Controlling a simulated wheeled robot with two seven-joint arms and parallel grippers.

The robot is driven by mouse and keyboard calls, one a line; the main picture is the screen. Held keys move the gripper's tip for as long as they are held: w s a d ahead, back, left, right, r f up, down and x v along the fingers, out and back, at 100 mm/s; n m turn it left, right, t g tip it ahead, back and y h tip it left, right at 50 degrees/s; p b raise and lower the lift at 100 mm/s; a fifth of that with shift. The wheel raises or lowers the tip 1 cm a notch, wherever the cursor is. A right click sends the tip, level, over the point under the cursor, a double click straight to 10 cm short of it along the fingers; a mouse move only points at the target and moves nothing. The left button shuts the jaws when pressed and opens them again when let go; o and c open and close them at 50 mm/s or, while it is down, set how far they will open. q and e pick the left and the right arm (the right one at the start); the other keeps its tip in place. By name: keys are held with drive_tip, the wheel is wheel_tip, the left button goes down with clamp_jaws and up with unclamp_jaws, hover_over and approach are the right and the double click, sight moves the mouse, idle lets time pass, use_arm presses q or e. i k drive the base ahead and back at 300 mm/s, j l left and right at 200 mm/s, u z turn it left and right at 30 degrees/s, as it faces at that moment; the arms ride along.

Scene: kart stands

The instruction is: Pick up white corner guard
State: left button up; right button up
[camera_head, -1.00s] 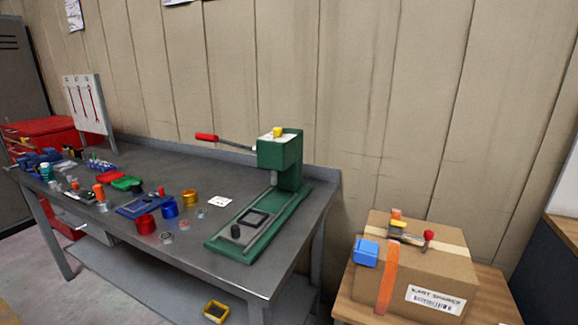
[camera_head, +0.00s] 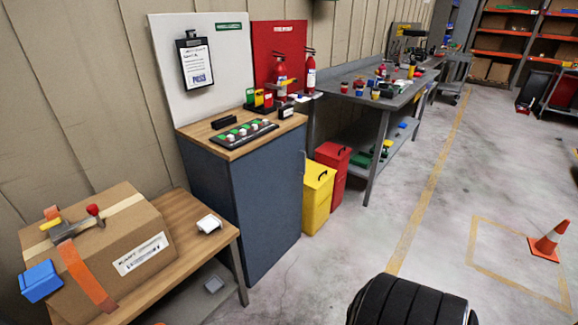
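A small white block-like piece (camera_head: 209,224), which looks like the white corner guard, lies on the wooden table (camera_head: 186,209) to the right of the cardboard box. Nothing touches it and its top is in plain view. Neither of my grippers shows in the head view.
The cardboard box (camera_head: 110,245) bears an orange strap, a blue corner piece (camera_head: 40,281) and a tool with a red knob (camera_head: 92,210). A dark blue cabinet (camera_head: 245,205) stands just right. A black ribbed object (camera_head: 412,302) is at the bottom. Open floor (camera_head: 340,250) lies to the right.

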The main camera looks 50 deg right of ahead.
sight(211, 222)
drive_tip(key=z, duration=0.9)
